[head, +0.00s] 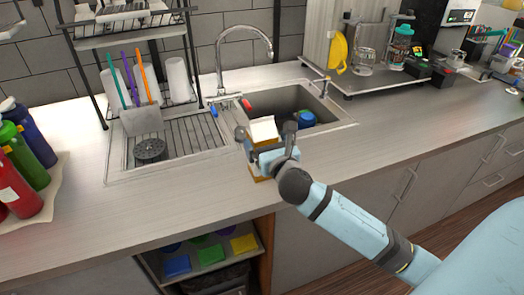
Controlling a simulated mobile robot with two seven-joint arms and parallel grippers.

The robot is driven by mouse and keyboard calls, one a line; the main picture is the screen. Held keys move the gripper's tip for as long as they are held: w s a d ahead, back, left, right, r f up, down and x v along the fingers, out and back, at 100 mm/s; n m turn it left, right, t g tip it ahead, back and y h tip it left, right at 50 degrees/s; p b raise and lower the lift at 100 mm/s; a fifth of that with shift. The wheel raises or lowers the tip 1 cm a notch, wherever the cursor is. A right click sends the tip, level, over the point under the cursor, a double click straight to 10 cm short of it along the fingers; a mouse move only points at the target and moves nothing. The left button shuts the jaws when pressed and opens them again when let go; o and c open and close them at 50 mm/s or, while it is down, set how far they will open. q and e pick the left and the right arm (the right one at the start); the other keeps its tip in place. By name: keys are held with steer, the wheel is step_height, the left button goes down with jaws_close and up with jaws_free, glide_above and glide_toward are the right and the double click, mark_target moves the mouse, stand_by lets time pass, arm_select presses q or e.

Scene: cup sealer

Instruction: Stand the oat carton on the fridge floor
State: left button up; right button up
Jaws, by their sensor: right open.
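A small carton with a white top and an orange-brown body (263,129), which looks like the oat carton, stands on the counter at the front edge of the sink. My right gripper (265,138) is at the carton, its open fingers on either side of it. The gripper hides much of the carton's middle, and I cannot tell whether the fingers touch it. My left gripper is out of view. I see no clear fridge interior or fridge floor.
The sink (290,104) lies behind the carton, with a drying rack (128,28) to its left. Colored bottles (20,150) stand at far left. Below the counter (150,205), an open shelf (205,275) holds colored items.

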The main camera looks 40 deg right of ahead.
steer(key=x, duration=0.4)
steer(key=shift+f, duration=0.2)
steer(key=c, duration=1.6)
steer(key=shift+r, duration=0.1)
jaws_close()
